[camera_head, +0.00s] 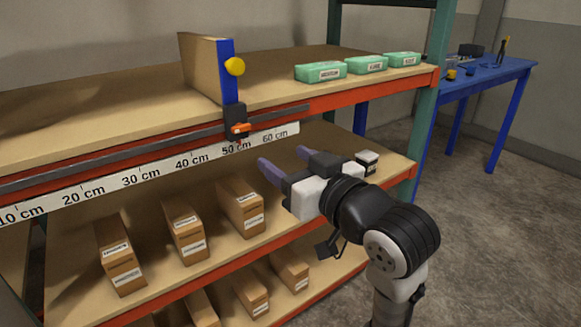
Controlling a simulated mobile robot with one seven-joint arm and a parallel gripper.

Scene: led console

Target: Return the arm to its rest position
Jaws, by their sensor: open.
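My gripper (285,163) is open, with its two purple-grey fingers apart and nothing between them. It is held in front of the shelf rack, over the right part of the middle shelf and below the ruler strip. My arm comes up from the bottom right of the picture and bends to the left. The gripper is below and to the right of the orange clip (240,129) on the slider (235,117), apart from it. The blue upright (227,75) with a yellow knob (235,66) stands above the slider, near the 50 cm mark.
Several brown boxes stand on the middle shelf (75,275) and the one below. Green boxes (320,72) lie on the top shelf. A small black-and-white item (367,160) is close behind the gripper. A blue table (495,75) stands back right. Floor (500,230) at right is clear.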

